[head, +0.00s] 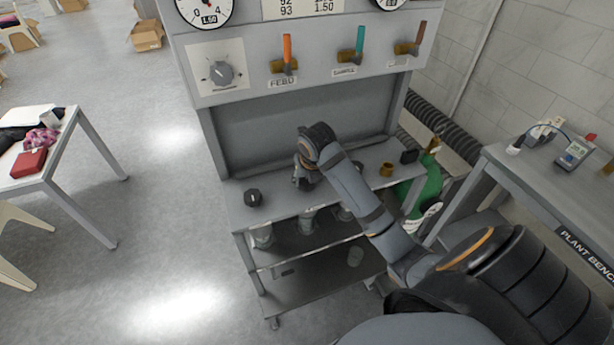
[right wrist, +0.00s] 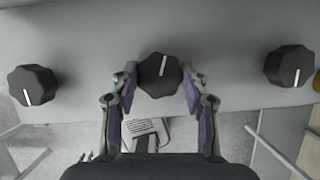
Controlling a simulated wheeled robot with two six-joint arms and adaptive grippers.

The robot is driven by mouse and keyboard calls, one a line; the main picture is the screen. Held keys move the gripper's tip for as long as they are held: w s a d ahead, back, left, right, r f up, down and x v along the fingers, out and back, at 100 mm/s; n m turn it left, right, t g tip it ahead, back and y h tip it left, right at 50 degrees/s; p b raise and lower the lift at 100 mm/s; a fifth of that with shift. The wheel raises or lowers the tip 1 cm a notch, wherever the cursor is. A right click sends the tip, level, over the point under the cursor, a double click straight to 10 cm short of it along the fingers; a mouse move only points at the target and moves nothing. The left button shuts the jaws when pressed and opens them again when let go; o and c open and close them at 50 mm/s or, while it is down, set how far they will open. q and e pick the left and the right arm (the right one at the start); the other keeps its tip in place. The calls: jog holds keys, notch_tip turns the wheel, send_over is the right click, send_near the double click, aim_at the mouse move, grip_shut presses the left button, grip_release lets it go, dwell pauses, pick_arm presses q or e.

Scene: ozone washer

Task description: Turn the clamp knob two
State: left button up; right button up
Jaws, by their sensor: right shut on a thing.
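The middle black clamp knob (right wrist: 160,75) is a dark, lobed knob with a white line, which leans slightly right at its top in the right wrist view. My right gripper (right wrist: 159,84) has its two fingers around this knob, one on each side, and is shut on it. In the head view my right gripper (head: 307,180) is over the middle of the grey shelf (head: 275,204), and my own arm hides most of the knob. My left gripper is not in view.
Other black knobs stand to the left (right wrist: 33,85) and right (right wrist: 290,66). A brass fitting (head: 386,169) is on the shelf's right. Glass vessels (head: 262,237) hang below. Above is a panel with a dial (head: 221,74) and coloured valve levers (head: 287,50).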

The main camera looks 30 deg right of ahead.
jog(key=m+p, duration=0.1)
jog(key=m+h+p, duration=0.1)
jog(key=p, duration=0.1)
jog(key=m+g+p, duration=0.1)
jog(key=m, duration=0.1)
jog(key=shift+a+r+p, duration=0.15)
jog(key=shift+r+p, duration=0.15)
jog(key=m+h+p, duration=0.1)
jog(key=m, duration=0.1)
jog(key=shift+w+f+m+g, duration=0.1)
jog(key=shift+f+m+g, duration=0.05)
jog(key=shift+m+g, duration=0.25)
jog(key=m, duration=0.2)
jog(key=shift+w+m+g+h, duration=0.1)
jog(key=shift+m+g+h, duration=0.2)
jog(key=shift+g+h, duration=0.1)
jog(key=m+g, duration=0.1)
jog(key=m, duration=0.2)
jog(key=shift+m, duration=0.4)
jog(key=m+g, duration=0.1)
jog(key=m, duration=0.2)
jog(key=m+g, duration=0.1)
jog(key=m, duration=0.2)
jog(key=shift+w+g, duration=0.15)
jog(key=shift+g, duration=0.25)
jog(key=shift+f+m, duration=0.1)
jog(key=shift+m, duration=0.2)
jog(key=o, duration=1.2)
jog(key=shift+c, duration=0.2)
